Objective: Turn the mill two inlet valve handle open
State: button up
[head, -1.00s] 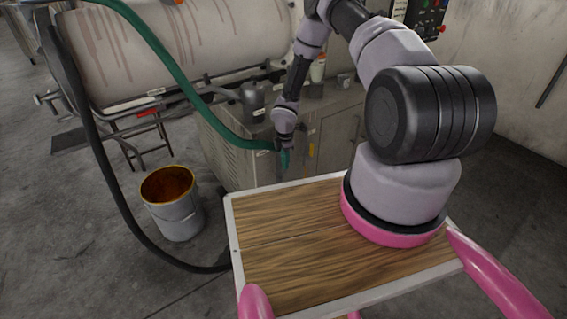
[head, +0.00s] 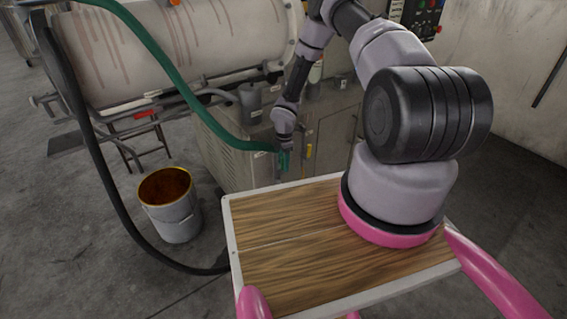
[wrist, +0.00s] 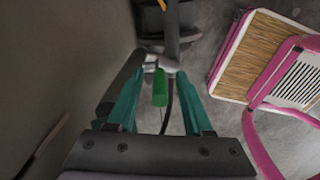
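In the wrist view, a short green handle (wrist: 160,88) sits on a pale metal fitting between the tips of my gripper (wrist: 160,80). My two green fingers stand apart on either side of it, with gaps visible, so the gripper is open. In the head view, my gripper (head: 284,161) points down at the front of the grey cabinet (head: 240,165), and its fingers hide the handle. I cannot read a label that tells which valve this is.
A yellow handle (head: 309,151) is just right of my gripper. A green hose (head: 180,80) and a black hose (head: 100,185) hang at the left. A paint-stained bucket (head: 175,218) stands on the floor. A large drum (head: 175,60) is behind.

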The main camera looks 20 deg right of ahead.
notch_tip(320, 180, up, 11)
jog(key=shift+d+f, duration=0.1)
jog(key=shift+d, duration=0.05)
dwell(0.4)
jog(key=shift+d+r, duration=0.1)
jog(key=shift+r, duration=0.2)
jog(key=s+d+r+m+t+h, duration=0.1)
jog(key=s+d+r+m+t, duration=0.35)
jog(key=r, duration=1.35)
jog(key=s+r+m+g+h, duration=0.15)
jog(key=r+m, duration=0.55)
jog(key=r, duration=1.1)
jog(key=s+a+r+m+t+y, duration=0.2)
jog(key=s+r+m, duration=0.4)
jog(key=s, duration=0.5)
jog(key=s+a+r+m+t+y, duration=0.2)
jog(key=s+r+m, duration=0.4)
jog(key=s+r, duration=0.5)
jog(key=shift+s+a+r, duration=0.15)
jog(key=shift+s+a, duration=0.15)
jog(key=shift+a, duration=0.05)
